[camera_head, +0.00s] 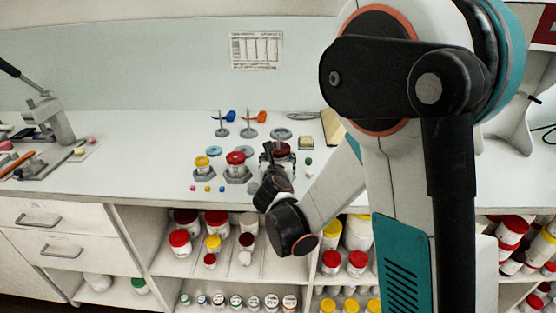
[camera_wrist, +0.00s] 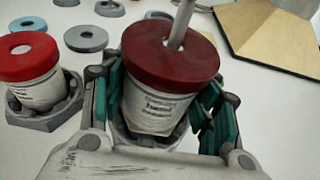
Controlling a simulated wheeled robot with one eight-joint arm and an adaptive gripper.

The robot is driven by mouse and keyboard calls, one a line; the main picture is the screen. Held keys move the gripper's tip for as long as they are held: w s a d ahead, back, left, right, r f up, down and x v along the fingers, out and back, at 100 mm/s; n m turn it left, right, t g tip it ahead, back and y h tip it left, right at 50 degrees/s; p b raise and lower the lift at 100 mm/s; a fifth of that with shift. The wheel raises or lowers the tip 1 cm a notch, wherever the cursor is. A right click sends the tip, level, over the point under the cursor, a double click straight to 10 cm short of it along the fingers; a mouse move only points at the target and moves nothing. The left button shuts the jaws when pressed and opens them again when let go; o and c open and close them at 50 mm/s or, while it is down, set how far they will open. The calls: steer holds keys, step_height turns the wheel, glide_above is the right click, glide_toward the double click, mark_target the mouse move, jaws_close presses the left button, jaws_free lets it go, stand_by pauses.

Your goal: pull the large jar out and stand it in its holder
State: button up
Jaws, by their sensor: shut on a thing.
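The large jar (camera_head: 281,149) has a dark red lid and a white labelled body; it also shows close up in the wrist view (camera_wrist: 155,108). My gripper (camera_head: 276,163) is shut on it, with teal finger pads on both sides of the body in the wrist view (camera_wrist: 163,103). A grey holder (camera_wrist: 150,140) shows around and below the jar's lower end, on the white worktop. The jar looks near upright. Whether its base rests fully in the holder is hidden by the gripper.
A red-lidded jar (camera_head: 236,163) and a yellow-lidded jar (camera_head: 202,166) stand in grey holders to the left. Blue and orange scoops (camera_head: 252,117) on stands are behind. A tan board (camera_head: 332,126) lies to the right. Shelves of jars (camera_head: 215,233) are below the counter.

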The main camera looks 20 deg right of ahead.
steer(key=shift+f, duration=0.75)
steer(key=o, duration=1.3)
steer(key=shift+c, duration=0.2)
steer(key=o, duration=0.5)
steer(key=shift+r+p+v, duration=0.25)
steer(key=shift+p+v, duration=0.2)
steer(key=shift+v, duration=1.65)
steer(key=shift+r+p+v, duration=0.2)
steer(key=shift+p+v, duration=0.2)
steer(key=shift+v, duration=1.65)
steer(key=shift+w, duration=0.1)
